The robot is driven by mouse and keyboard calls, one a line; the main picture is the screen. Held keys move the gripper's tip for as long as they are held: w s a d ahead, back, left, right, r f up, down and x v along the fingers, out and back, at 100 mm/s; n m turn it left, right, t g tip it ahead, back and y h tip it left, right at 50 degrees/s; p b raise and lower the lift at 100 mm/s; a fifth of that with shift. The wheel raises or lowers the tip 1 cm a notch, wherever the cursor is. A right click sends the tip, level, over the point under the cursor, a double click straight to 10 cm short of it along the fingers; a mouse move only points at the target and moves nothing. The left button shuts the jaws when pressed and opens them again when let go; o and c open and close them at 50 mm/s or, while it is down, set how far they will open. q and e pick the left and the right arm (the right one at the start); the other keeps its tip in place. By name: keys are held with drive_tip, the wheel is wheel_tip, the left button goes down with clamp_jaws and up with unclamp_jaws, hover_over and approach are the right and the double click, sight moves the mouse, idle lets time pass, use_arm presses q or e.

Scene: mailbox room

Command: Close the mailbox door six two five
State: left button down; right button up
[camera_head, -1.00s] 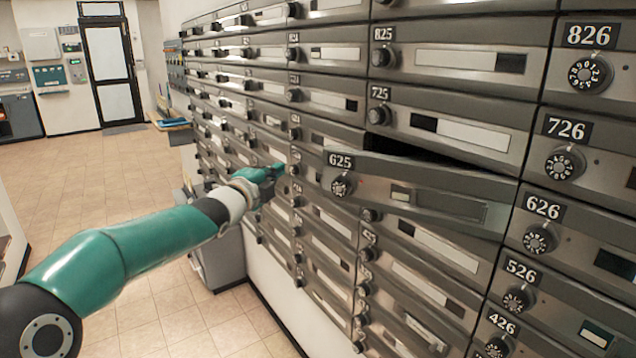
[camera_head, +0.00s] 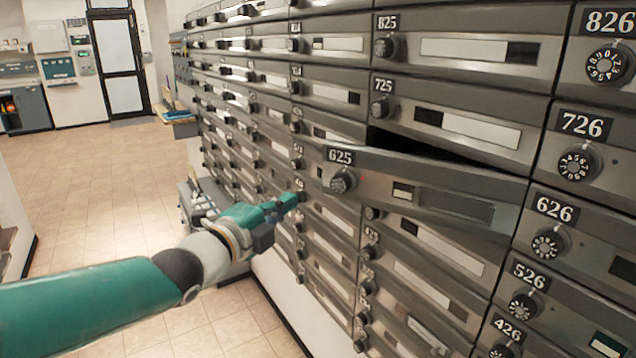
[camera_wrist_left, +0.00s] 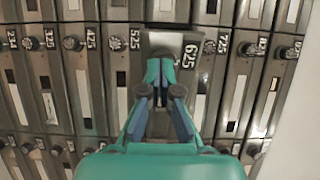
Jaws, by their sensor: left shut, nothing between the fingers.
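The mailbox door 625 (camera_head: 425,188) stands ajar, its left end swung out from the wall of boxes with a dark gap above it. It carries a number plate and a round dial at its left end. In the left wrist view, door 625 (camera_wrist_left: 191,55) shows just beyond the fingers. My left gripper (camera_head: 287,203) is shut and empty. In the head view it is to the left of and a little below the door's dial end, with a gap between them. The wrist view does not settle whether it touches. My right gripper is not in view.
Door 725 (camera_head: 445,118) above and door 626 (camera_head: 575,238) to the right sit flush in the wall. A grey bin-like container (camera_head: 196,206) stands on the floor by the wall. The tiled floor (camera_head: 90,170) at left is open.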

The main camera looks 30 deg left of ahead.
use_arm(q)
drive_tip(key=w+p, duration=0.2)
drive_tip(key=w, duration=0.7)
drive_tip(key=shift+w+a+p, duration=0.2)
drive_tip(key=shift+w+p, duration=0.2)
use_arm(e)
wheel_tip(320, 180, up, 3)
